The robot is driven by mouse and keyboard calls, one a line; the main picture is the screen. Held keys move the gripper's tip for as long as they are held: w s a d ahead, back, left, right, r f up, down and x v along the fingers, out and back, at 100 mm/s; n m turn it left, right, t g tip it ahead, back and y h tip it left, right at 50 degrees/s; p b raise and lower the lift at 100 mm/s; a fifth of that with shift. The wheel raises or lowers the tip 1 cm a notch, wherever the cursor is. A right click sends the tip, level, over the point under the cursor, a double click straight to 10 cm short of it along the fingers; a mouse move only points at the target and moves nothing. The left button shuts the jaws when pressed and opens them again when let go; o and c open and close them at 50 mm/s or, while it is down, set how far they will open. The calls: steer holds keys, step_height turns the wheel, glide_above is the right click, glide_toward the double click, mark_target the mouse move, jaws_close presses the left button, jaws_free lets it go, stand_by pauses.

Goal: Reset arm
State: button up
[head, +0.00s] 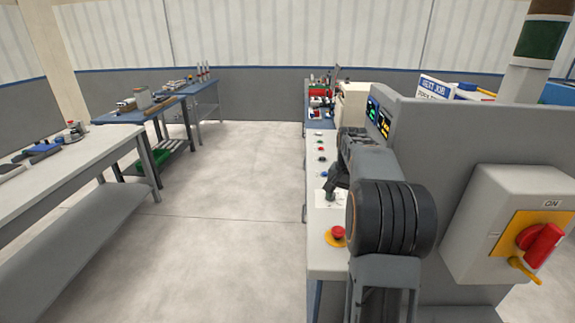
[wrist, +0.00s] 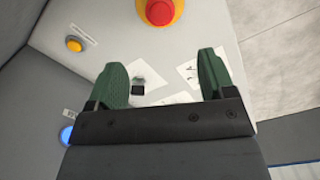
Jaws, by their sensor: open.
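My gripper (wrist: 164,82) shows in the wrist view with its two green fingers spread apart and nothing between them. It is over a light grey machine panel. In the head view my arm reaches forward on the right, and my gripper (head: 331,190) is partly hidden behind the arm, above the white control panel (head: 322,222). A red emergency button on a yellow base (head: 337,234) sits on that panel. The button also shows beyond the fingers in the wrist view (wrist: 160,11).
A grey machine body with a red and yellow switch (head: 535,242) stands close to my arm on the right. Workbenches with tools line the left, including a white one (head: 75,165). The floor (head: 235,180) between is clear. An orange button (wrist: 75,44) is on the panel.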

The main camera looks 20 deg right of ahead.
steer(key=s+a+f+n+t, duration=0.1)
steer(key=s+a+n+t, duration=0.1)
steer(key=s+a+n, duration=0.3)
steer(key=s+a+f+n+t, duration=0.1)
steer(key=s+a+n, duration=0.4)
steer(key=s+a, duration=0.7)
steer(key=a+f, duration=0.1)
steer(key=a, duration=0.5)
steer(key=shift+s+a+t, duration=0.25)
steer(key=shift+t, duration=0.15)
steer(key=shift+c, duration=0.3)
